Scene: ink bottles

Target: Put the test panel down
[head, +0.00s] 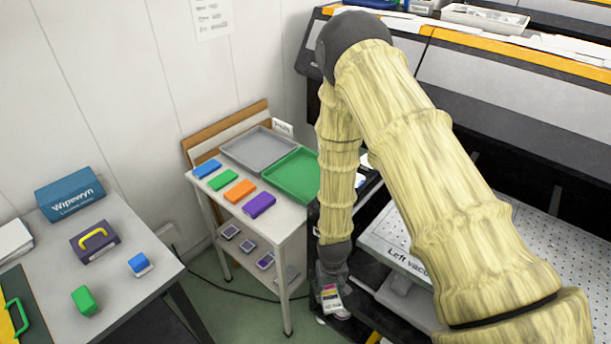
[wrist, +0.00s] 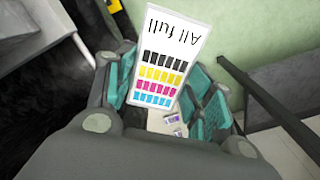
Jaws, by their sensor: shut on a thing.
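The test panel (wrist: 165,60) is a white card with rows of black, yellow, magenta and cyan blocks and the words "All full", which read upside down in the wrist view. My gripper (wrist: 160,92) is shut on it, with the teal finger pads on either side. In the head view the panel (head: 332,299) hangs at the end of my gripper (head: 331,282), low down between the small side table and the dark printer. It is tilted in the jaws.
The side table (head: 285,215) bears a grey tray (head: 259,149), a green tray (head: 296,176) and several coloured blocks. Small items lie on its lower shelf. The left bench (head: 140,232) holds a Wipewyn box (head: 70,193). A perforated plate marked "Left vacuum" (head: 400,257) is at right.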

